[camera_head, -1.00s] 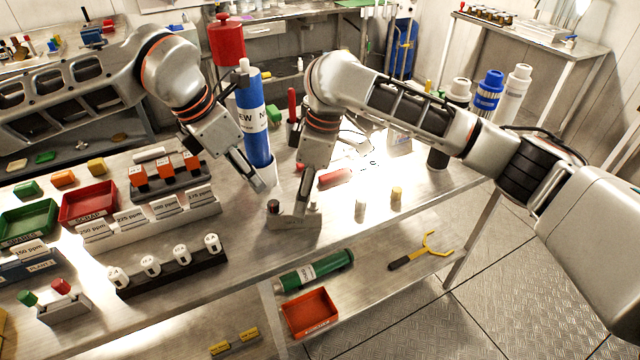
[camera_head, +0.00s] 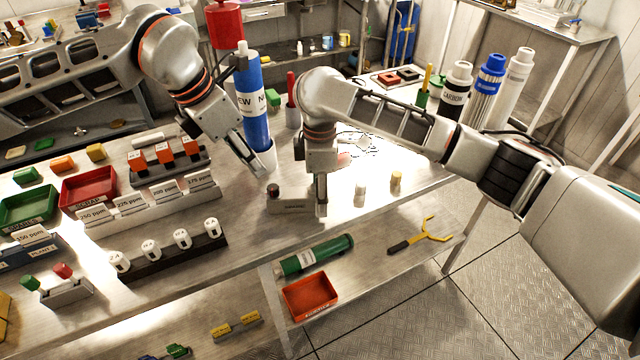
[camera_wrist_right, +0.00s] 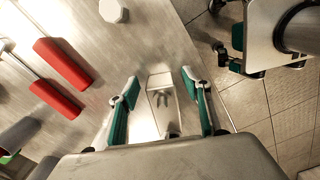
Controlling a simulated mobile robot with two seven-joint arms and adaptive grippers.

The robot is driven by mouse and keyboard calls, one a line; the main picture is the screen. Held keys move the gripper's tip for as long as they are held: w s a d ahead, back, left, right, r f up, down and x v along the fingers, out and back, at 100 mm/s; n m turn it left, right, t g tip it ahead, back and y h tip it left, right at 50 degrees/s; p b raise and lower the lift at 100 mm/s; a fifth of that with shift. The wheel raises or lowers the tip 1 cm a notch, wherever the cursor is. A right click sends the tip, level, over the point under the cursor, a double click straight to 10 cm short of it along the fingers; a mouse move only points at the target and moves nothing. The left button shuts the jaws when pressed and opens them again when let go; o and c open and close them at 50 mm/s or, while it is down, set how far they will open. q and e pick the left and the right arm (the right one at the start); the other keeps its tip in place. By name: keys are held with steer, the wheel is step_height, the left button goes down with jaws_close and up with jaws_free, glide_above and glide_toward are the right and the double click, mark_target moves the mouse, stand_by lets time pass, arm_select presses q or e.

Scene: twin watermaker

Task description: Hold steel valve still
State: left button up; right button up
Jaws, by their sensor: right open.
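A low grey steel block (camera_head: 290,205) with a dark round knob (camera_head: 273,190) at its left end sits near the bench's front edge. I cannot tell for sure whether it is the steel valve. My right gripper (camera_head: 320,208) points down at the block's right end. In the right wrist view, my right gripper (camera_wrist_right: 160,95) is open, with a pale metal block (camera_wrist_right: 162,85) bearing a dark forked shape between its green-padded fingers, apart from both. My left gripper (camera_head: 260,170) hangs left of it by the blue cylinder (camera_head: 252,105); its finger gap is unclear.
A rack of white caps (camera_head: 182,238) stands front left. The lower shelf holds a green cylinder (camera_head: 318,254) and an orange tray (camera_head: 310,298).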

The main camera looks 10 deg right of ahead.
steer(key=shift+f, duration=0.1)
jaws_close()
stand_by(0.3)
stand_by(0.4)
steer(key=shift+c, duration=0.9)
jaws_free()
steer(key=shift+c, duration=0.4)
jaws_close()
